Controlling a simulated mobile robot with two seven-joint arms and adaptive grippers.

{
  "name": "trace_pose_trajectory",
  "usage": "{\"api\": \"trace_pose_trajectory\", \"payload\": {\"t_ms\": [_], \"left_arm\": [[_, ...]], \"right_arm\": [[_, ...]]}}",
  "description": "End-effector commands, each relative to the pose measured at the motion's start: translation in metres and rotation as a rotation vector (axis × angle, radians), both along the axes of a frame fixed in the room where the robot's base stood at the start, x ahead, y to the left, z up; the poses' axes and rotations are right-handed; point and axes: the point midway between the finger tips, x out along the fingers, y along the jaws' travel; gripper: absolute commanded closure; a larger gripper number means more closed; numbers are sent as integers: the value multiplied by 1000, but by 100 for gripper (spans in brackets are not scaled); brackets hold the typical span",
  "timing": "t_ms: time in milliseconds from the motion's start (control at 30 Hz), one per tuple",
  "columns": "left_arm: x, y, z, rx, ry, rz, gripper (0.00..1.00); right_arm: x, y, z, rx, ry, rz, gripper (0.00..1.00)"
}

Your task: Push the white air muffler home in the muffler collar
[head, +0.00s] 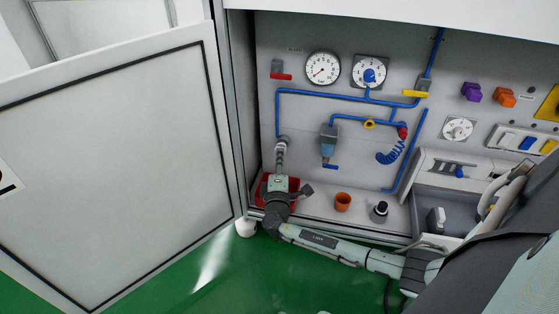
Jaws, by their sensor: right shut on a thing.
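My right gripper (281,158) reaches in low from the right and points up at the lower left of the cabinet. It is shut, with its fingertips just under the end of the left blue pipe (278,115). A small pale grey fitting (282,142) shows at the pipe end, directly above the fingers; it appears to be the muffler collar. The white air muffler is not clearly distinct; the fingers hide most of what they hold. I cannot tell whether it is seated in the collar. My left gripper is not in view.
A red tray (263,191) lies behind my right wrist. An orange pot (343,202) and a black-and-white fitting (379,210) stand on the cabinet floor to the right. A blue-grey filter unit (328,144) hangs right of the gripper. The open door (120,170) fills the left.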

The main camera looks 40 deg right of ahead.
Motion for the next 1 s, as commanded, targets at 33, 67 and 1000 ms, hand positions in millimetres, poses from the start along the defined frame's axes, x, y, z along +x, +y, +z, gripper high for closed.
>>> {"api": "trace_pose_trajectory", "payload": {"t_ms": [33,67,1000], "left_arm": [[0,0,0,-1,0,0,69],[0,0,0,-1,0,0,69],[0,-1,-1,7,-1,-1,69]], "right_arm": [[1,-1,0,-1,-1,0,100],[1,-2,0,-1,0,0,100],[9,-10,0,0,1,1,63]]}}
